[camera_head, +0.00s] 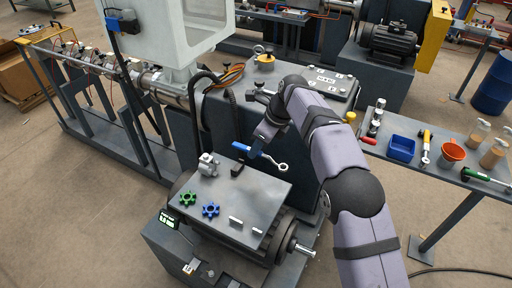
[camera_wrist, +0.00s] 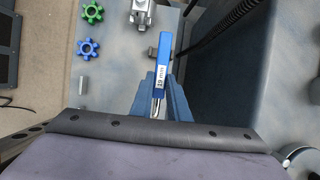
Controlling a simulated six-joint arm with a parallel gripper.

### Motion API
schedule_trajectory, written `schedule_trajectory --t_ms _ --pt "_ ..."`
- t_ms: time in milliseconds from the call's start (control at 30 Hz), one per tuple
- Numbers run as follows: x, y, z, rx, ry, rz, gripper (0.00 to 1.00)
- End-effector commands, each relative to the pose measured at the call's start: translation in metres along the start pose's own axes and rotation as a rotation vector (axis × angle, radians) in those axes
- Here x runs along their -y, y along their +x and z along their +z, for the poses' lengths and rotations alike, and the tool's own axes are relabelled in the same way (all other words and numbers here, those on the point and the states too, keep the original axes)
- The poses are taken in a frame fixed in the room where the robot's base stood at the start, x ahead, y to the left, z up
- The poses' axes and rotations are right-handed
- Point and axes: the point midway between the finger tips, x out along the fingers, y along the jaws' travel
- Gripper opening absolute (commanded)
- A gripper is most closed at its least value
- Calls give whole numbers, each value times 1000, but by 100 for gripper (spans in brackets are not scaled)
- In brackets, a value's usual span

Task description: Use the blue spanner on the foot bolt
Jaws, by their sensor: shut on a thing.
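The blue spanner (camera_head: 241,147) has a blue handle and a bright metal ring end (camera_head: 283,167). My gripper (camera_head: 257,150) is shut on it between handle and ring and holds it above the grey metal plate (camera_head: 262,190). In the wrist view the blue handle (camera_wrist: 163,62) points up and away from my gripper (camera_wrist: 163,92), with a white label that seems to read 19 mm. The ring end is hidden there. I cannot make out for sure which fastener is the foot bolt.
A green star-shaped part (camera_head: 187,198), a blue star-shaped part (camera_head: 210,210) and a metal fitting (camera_head: 208,165) sit on the plate. A black hose (camera_head: 234,120) stands close behind the spanner. A side table at right holds a blue bin (camera_head: 401,148) and an orange pot (camera_head: 451,153).

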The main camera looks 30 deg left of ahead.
Motion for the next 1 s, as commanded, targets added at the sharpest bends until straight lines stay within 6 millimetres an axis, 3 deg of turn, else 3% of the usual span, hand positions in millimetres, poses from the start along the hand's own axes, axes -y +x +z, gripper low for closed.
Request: schedule_trajectory --t_ms 167,367,700,867,1000 --pt "7 -9 -15 0 -35 15 0" --pt "22 -30 -57 0 -154 66 0" --pt "32 -86 -170 2 -509 217 0" --pt "20 -116 -223 2 -707 300 0" --pt "-4 -142 -266 3 -894 379 0"
